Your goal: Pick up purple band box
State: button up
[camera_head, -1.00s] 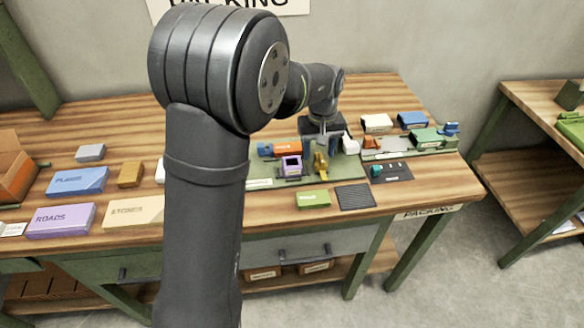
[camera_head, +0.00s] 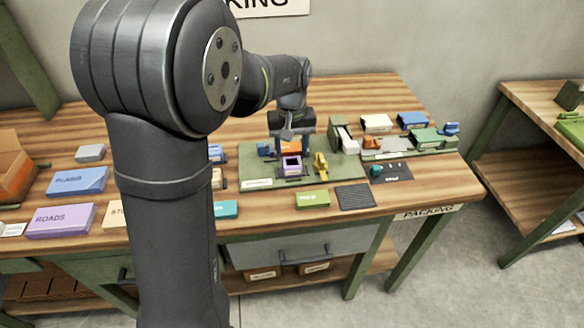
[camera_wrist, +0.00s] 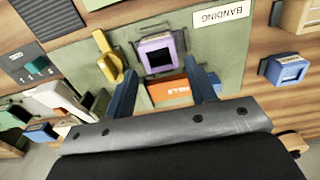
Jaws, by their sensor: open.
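The purple band box (camera_head: 291,165) is a small purple open frame on the green banding mat (camera_head: 258,183). In the wrist view the purple band box (camera_wrist: 159,54) lies just beyond and between my fingertips. My gripper (camera_wrist: 162,75) is open with nothing held, its two blue fingers apart. An orange box (camera_wrist: 170,91) sits between the fingers, nearer the palm. In the head view my gripper (camera_head: 288,138) hangs over the mat just behind the purple band box. Its fingers are hard to make out there.
A yellow clamp-like piece (camera_wrist: 108,57) stands close beside the purple band box. A blue block (camera_head: 264,149) lies to the left on the mat. A green open box (camera_head: 342,136) stands to the right. A green box (camera_head: 312,199) and dark ribbed pad (camera_head: 355,196) lie in front.

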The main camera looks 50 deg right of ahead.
aim_at(292, 162)
jog(key=shift+w+d+f, duration=0.1)
jog(key=shift+f, duration=1.6)
jog(key=shift+d+f, duration=0.1)
jog(key=shift+f, duration=1.6)
jog(key=c, duration=0.7)
jog(key=shift+o, duration=0.2)
jog(key=shift+r, duration=0.15)
